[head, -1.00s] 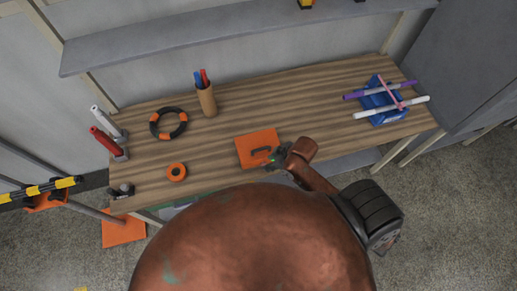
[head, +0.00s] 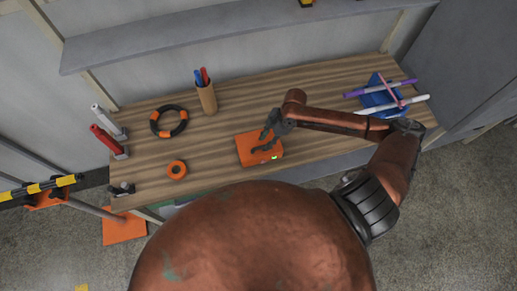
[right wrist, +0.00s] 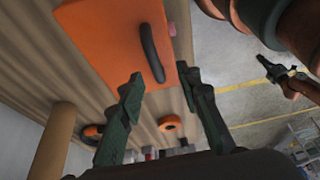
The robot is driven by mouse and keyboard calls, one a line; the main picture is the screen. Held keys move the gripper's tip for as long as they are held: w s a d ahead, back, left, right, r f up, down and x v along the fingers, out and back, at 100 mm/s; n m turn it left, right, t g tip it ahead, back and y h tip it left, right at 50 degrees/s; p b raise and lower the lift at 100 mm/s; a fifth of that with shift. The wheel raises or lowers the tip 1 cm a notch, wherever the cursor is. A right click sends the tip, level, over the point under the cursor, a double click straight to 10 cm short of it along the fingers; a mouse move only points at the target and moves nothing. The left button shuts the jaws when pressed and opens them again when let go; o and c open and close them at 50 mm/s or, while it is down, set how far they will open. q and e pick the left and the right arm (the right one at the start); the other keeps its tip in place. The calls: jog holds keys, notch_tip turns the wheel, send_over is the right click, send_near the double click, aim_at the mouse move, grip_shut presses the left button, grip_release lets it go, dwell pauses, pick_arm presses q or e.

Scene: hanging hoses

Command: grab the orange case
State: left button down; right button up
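The orange case (head: 246,151) lies flat near the front edge of the wooden table, right of the middle. Its dark handle shows in the right wrist view (right wrist: 151,52) on the orange face of the case (right wrist: 105,35). My right gripper (head: 269,137) is over the case, its arm reaching in from the right. In the right wrist view the fingers (right wrist: 160,80) are spread apart with nothing between them, and the handle is just beyond their tips. My left gripper is outside the head view; a dark gripper (right wrist: 275,70) at the right of the wrist view appears to be it, too small to read.
An orange tape roll (head: 177,169), a black-and-orange ring (head: 168,121) and a pen holder (head: 207,99) stand left of the case. A blue rack (head: 376,98) with coloured rods is at the right. A grey shelf (head: 210,35) hangs above. Bare tabletop lies behind the case.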

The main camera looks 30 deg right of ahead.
aim_at(262, 146)
jog(key=x, duration=0.4)
jog(key=p+x, duration=0.1)
jog(key=x, duration=0.1)
jog(key=shift+w+d+f, duration=0.15)
jog(key=shift+w+d, duration=0.1)
jog(key=shift+d, duration=0.1)
jog(key=shift+c, duration=0.3)
grip_shut()
